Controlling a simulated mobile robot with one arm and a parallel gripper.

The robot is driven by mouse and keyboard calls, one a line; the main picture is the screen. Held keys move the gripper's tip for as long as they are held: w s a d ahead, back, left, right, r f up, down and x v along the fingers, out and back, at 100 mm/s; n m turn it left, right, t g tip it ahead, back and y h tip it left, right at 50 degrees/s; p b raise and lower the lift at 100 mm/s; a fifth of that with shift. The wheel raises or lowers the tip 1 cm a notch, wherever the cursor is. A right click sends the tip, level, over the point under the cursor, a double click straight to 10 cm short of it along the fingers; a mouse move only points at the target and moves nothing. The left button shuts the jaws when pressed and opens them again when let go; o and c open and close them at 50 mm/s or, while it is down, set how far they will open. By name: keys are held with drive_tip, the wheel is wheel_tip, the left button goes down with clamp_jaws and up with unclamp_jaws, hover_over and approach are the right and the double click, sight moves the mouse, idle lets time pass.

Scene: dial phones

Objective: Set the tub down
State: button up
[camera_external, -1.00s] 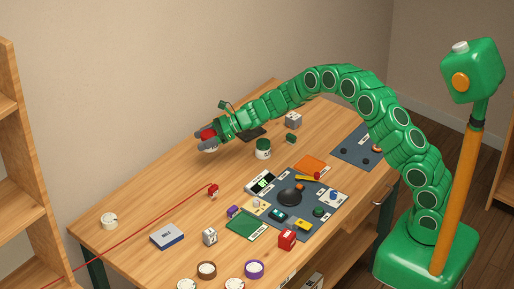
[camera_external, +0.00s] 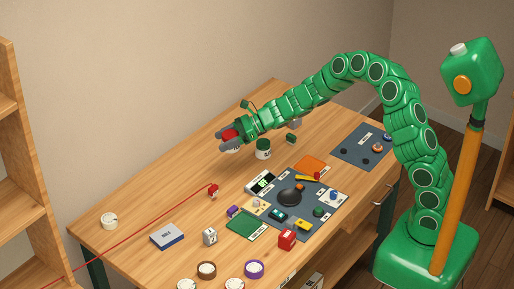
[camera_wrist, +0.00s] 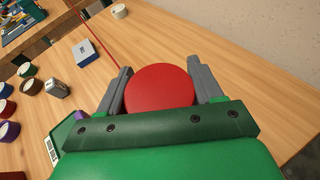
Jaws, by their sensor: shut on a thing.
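My gripper (camera_external: 228,137) is shut on a tub with a round red lid (camera_wrist: 159,88). In the wrist view the lid sits between the two grey fingers. In the external view the red tub (camera_external: 231,134) shows at the fingertips, above the back part of the wooden table (camera_external: 150,200). The fingers hide part of its side. I cannot tell how far its underside is from the table.
A white and green tub (camera_external: 263,149) stands below and right of my gripper. A red cord (camera_external: 130,233) runs to a small red block (camera_external: 213,190). The left back table is clear.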

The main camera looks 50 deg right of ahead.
drive_tip(key=s+a+n+g+y, duration=0.2)
drive_tip(key=s+a+n+g, duration=0.1)
drive_tip(key=s+a, duration=1.45)
drive_tip(key=w+a+f, duration=0.2)
drive_tip(key=w, duration=0.2)
drive_tip(key=w+a+f, duration=0.3)
drive_tip(key=w, duration=0.1)
drive_tip(key=w+a+f, duration=0.2)
drive_tip(key=w+f, duration=0.1)
drive_tip(key=w, duration=0.1)
drive_tip(key=shift+w+a+f, duration=0.2)
drive_tip(key=shift+w+f, duration=0.05)
drive_tip(key=shift+w, duration=0.15)
drive_tip(key=shift+w+a+f, duration=0.1)
drive_tip(key=shift+w+f, duration=0.1)
drive_tip(key=shift+f, duration=0.2)
drive_tip(key=shift+w+a+f, duration=0.1)
drive_tip(key=shift+w+f, duration=0.05)
drive_tip(key=shift+f, duration=1.45)
drive_tip(key=o, duration=1.1)
drive_tip(key=shift+f, duration=0.1)
